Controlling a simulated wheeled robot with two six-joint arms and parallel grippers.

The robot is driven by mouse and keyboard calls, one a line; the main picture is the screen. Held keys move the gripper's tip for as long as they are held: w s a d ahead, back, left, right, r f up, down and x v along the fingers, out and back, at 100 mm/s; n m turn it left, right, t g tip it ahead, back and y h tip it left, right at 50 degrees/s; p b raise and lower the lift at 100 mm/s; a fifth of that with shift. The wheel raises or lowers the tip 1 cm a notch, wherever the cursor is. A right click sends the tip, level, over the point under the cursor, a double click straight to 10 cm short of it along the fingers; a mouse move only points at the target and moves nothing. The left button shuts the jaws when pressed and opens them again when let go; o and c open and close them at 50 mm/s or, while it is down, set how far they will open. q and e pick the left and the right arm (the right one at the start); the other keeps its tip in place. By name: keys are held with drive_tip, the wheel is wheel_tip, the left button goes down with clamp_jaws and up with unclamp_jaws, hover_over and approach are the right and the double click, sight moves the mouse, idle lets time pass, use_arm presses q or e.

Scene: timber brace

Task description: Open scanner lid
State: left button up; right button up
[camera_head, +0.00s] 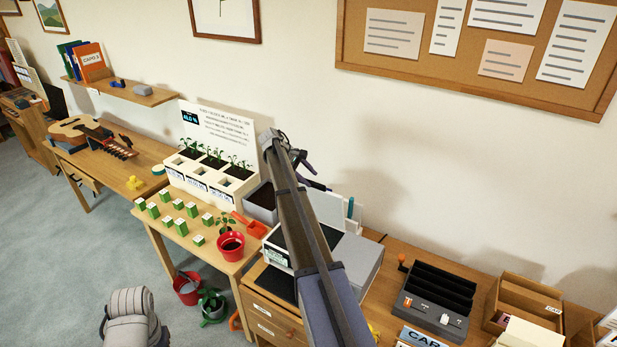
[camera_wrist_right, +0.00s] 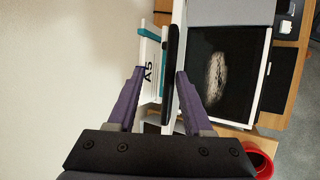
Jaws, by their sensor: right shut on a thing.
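The grey scanner (camera_head: 357,257) stands on the wooden desk, partly hidden by my right arm. Its lid (camera_head: 328,207) appears raised, a pale upright panel behind the arm. In the right wrist view, the scanner glass (camera_wrist_right: 222,75) is uncovered, dark with a pale oblong shape on it. My right gripper (camera_head: 311,176) is at the raised lid; it also shows in the wrist view (camera_wrist_right: 159,74). Its purple fingers are either side of a dark upright bar (camera_wrist_right: 172,68), apparently the lid's edge or handle. A grey left arm link (camera_head: 130,312) shows at lower left; its fingers are not visible.
A white piece marked A5 (camera_wrist_right: 149,72) with teal stripes is close by the fingers, near the wall. A planter (camera_head: 205,178), red pot (camera_head: 231,246) and small green-white boxes occupy the left table.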

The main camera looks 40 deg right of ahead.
drive_tip(key=p+v, duration=0.6)
drive_tip(key=v, duration=0.2)
idle(0.4)
drive_tip(key=shift+f, duration=0.15)
